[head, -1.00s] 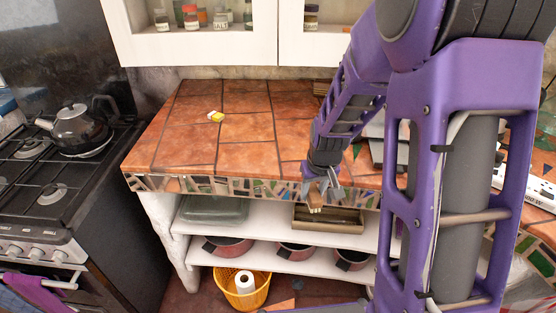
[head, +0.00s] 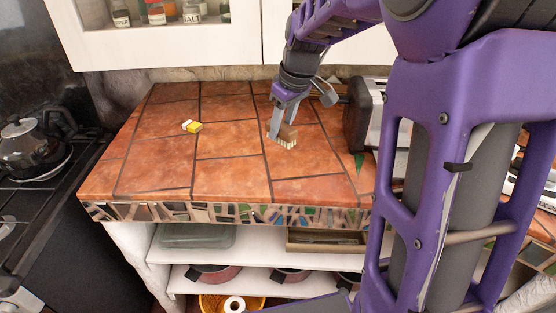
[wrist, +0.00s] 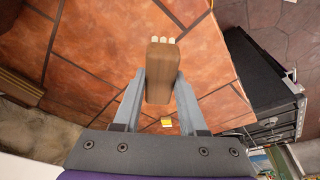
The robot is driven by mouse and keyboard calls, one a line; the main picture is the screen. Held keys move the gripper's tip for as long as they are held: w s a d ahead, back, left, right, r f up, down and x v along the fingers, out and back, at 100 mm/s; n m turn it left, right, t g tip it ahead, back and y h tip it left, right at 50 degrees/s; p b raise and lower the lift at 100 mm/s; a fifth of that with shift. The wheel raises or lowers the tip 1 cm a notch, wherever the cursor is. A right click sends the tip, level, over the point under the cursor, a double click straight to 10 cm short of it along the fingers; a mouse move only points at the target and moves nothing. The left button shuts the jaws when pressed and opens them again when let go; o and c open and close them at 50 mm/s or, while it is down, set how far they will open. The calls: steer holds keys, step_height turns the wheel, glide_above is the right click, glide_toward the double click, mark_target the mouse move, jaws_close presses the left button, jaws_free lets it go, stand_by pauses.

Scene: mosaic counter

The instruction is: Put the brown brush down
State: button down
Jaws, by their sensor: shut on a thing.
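The brown brush (head: 287,136) has a wooden back and pale bristles that point down in the head view. My gripper (head: 283,125) is shut on it, over the right half of the tiled counter (head: 232,167). The bristles are at or very near the tile; I cannot tell if they touch. In the wrist view the brush (wrist: 160,70) sits between the two fingers of my gripper (wrist: 160,85), with the bristle tips showing at its far end.
A toaster (head: 366,115) stands to the right of my gripper. The counter's left and front middle is clear. A stove with a kettle (head: 30,150) is at the far left.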

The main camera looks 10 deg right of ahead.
mark_target(290, 130)
step_height(290, 130, down, 10)
steer(key=shift+s+r+b, duration=0.1)
steer(key=shift+r+b, duration=0.05)
steer(key=shift+b, duration=0.55)
steer(key=shift+c, duration=2.3)
jaws_free()
steer(key=shift+r, duration=0.4)
steer(key=p+v, duration=0.1)
steer(key=v, duration=1)
steer(key=shift+s+r+p, duration=0.1)
steer(key=shift+r+p, duration=0.05)
steer(key=shift+p, duration=0.2)
